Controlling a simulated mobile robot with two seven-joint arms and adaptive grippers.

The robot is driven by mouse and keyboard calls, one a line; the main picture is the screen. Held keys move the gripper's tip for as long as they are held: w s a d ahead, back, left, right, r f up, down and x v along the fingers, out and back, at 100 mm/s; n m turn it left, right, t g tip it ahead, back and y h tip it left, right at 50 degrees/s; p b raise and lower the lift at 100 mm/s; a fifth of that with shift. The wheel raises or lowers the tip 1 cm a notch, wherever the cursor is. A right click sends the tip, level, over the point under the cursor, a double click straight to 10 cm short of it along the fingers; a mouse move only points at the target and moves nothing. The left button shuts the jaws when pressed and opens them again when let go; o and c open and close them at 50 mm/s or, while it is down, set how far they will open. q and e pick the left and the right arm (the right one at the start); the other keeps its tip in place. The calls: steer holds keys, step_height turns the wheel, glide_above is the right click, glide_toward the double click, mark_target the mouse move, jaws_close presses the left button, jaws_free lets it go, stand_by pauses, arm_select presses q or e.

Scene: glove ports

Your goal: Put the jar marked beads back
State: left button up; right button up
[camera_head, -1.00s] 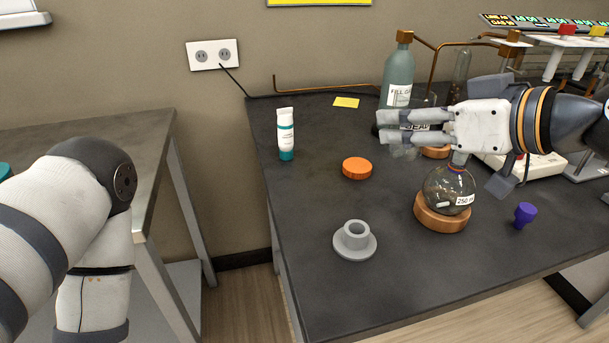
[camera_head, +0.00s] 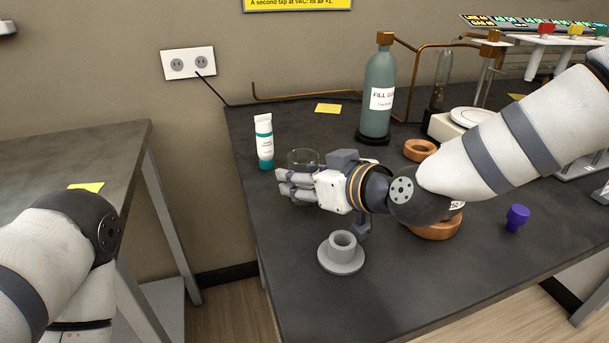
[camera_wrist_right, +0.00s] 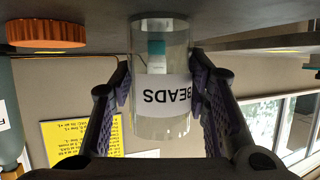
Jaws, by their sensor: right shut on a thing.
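The jar marked beads is a clear glass cylinder (camera_head: 303,158) with a white BEADS label. In the wrist view the jar (camera_wrist_right: 160,90) sits upright relative to the bench between my right fingers, label upside down in the picture. My right gripper (camera_head: 290,187) is shut on it, near the white tube. I cannot tell whether its base touches the bench.
A white and teal tube (camera_head: 264,142) stands behind the jar at left. A grey flanged ring (camera_head: 341,254) lies in front. The green gas bottle (camera_head: 378,98), a cork ring (camera_head: 419,150) and a purple stopper (camera_head: 516,218) are to the right. The bench's front left is clear.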

steer(key=shift+r, duration=0.1)
steer(key=o, duration=1.2)
steer(key=shift+o, duration=0.2)
steer(key=shift+s+d+r, duration=0.1)
steer(key=shift+s+r, duration=0.05)
steer(key=shift+r, duration=0.1)
steer(key=p+v, duration=0.2)
steer(key=v, duration=0.9)
steer(key=shift+r, duration=0.15)
arm_select(q)
steer(key=shift+t, duration=0.6)
steer(key=w+r, duration=0.2)
steer(key=w, duration=0.1)
steer(key=shift+r, duration=0.4)
arm_select(e)
steer(key=shift+s+d, duration=0.15)
steer(key=shift+s, duration=0.1)
